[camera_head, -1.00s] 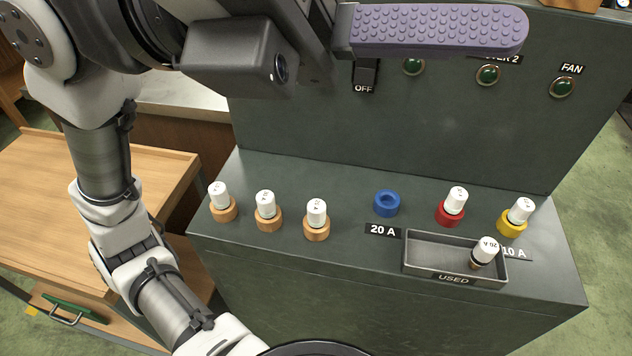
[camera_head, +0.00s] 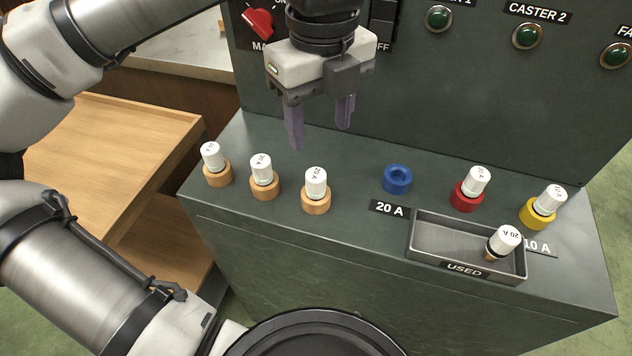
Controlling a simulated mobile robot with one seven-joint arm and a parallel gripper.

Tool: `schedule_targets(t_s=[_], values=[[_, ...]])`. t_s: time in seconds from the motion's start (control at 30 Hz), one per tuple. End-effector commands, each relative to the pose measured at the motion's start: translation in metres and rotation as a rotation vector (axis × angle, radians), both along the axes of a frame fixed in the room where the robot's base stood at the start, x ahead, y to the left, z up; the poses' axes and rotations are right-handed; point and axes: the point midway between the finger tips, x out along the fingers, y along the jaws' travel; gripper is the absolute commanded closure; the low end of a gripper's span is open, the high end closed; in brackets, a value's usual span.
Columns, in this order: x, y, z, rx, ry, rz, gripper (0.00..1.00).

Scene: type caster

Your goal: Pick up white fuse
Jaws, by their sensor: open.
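Three white fuses stand upright in wooden holders on the left of the dark green panel shelf: a left one (camera_head: 212,156), a middle one (camera_head: 262,168) and a right one (camera_head: 316,183). Another white fuse (camera_head: 477,181) sits tilted in a red socket (camera_head: 465,197), and one (camera_head: 550,199) sits in a yellow socket (camera_head: 537,214). A white fuse marked 20 A (camera_head: 503,242) leans in the USED tray (camera_head: 440,262). The blue socket (camera_head: 397,180) is empty. My gripper (camera_head: 320,128) is open and empty, fingers down, above and behind the right wooden holder.
The upright panel behind my gripper carries a red knob (camera_head: 257,23), a black switch (camera_head: 383,25) and several green lamps (camera_head: 527,36). A wooden table (camera_head: 120,140) stands at the left. The shelf is clear between the right wooden holder and the blue socket.

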Motion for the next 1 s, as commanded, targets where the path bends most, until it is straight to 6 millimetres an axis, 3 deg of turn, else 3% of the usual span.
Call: schedule_targets(t_s=[0.23,0.47,0.8,1.0], values=[[0.000,0.000,-0.043,-0.004,0.001,-0.004,0.46],[-0.001,0.001,-0.058,-0.005,0.000,-0.005,0.46],[-0.001,0.006,-0.101,-0.006,0.000,-0.005,0.46],[-0.001,0.006,-0.105,-0.004,-0.001,-0.004,0.46]])
